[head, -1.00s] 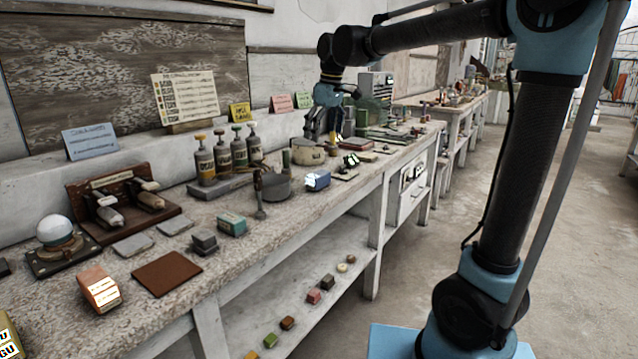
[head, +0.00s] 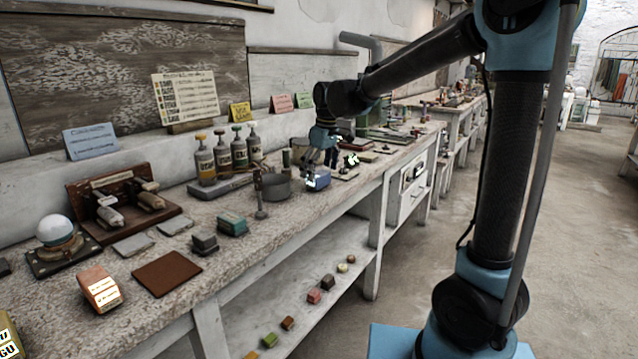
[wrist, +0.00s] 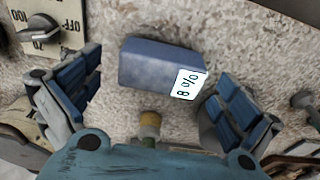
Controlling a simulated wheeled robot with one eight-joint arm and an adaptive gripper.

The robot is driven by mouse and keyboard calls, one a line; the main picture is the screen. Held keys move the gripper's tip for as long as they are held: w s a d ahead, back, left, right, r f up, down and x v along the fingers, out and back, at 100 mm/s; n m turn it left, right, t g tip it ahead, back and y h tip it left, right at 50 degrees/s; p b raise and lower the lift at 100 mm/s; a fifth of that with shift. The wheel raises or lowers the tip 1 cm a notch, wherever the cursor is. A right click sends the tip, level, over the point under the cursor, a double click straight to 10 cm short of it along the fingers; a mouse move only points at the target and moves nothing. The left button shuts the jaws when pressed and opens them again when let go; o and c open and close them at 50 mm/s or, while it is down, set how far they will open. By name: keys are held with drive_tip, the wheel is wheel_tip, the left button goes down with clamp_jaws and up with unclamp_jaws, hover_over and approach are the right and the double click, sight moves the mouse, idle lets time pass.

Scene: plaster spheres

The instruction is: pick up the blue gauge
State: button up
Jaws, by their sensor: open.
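The blue gauge (head: 318,180) is a small blue block on the workbench near its front edge. In the wrist view the blue gauge (wrist: 150,64) lies on the rough bench top, with a white label reading "8%" on its right end. My gripper (head: 318,170) is right above it in the head view. In the wrist view my gripper (wrist: 145,95) is open, with one blue-padded finger to each side of the block. I see no clear contact between the fingers and the block.
A grey round pan (head: 277,188) stands left of the gauge. A green box (head: 232,224) sits further left. The bench's front edge is close by.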

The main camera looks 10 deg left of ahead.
sight(319, 173)
drive_tip(key=shift+a+f, duration=0.15)
drive_tip(key=shift+f, duration=1.1)
drive_tip(key=shift+c, duration=0.3)
drive_tip(key=c, duration=1.3)
drive_tip(key=shift+r, duration=0.1)
wheel_tip(319, 173, up, 10)
drive_tip(key=shift+f, duration=0.1)
drive_tip(key=o, duration=0.3)
